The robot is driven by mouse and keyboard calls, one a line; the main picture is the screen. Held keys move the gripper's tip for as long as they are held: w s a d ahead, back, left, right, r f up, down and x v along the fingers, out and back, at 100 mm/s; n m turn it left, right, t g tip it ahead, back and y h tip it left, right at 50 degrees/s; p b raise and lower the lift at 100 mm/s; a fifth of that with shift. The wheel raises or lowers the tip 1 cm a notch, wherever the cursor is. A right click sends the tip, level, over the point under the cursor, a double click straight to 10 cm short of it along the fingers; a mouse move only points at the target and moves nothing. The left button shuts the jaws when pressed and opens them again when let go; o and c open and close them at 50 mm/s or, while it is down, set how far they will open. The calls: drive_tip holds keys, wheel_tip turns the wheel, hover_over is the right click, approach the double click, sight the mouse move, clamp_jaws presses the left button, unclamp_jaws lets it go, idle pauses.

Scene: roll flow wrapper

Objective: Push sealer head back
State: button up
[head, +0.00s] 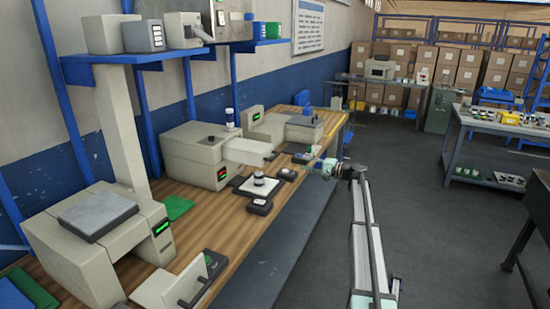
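I cannot tell for certain which part is the sealer head. A beige machine (190,152) with a red-lit display stands mid-bench, and a beige block (247,150) juts out from its right side. A small white, dark-banded container (259,179) stands on a white-and-black plate (243,187) in front of it. My gripper (324,168) is at the bench's front edge, right of the plate and apart from these machines. It is too small to show its fingers clearly.
A beige machine with a grey top plate (97,214) stands at the near left. Another beige machine (286,130) stands farther along the bench. Blue shelving (180,52) runs above. The floor (430,230) right of my arm is clear; a grey table (505,130) stands beyond.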

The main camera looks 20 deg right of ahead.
sight(276, 157)
drive_tip(key=p+x, duration=0.5)
drive_tip(key=x, duration=1.1)
drive_tip(key=shift+d, duration=0.1)
clamp_jaws()
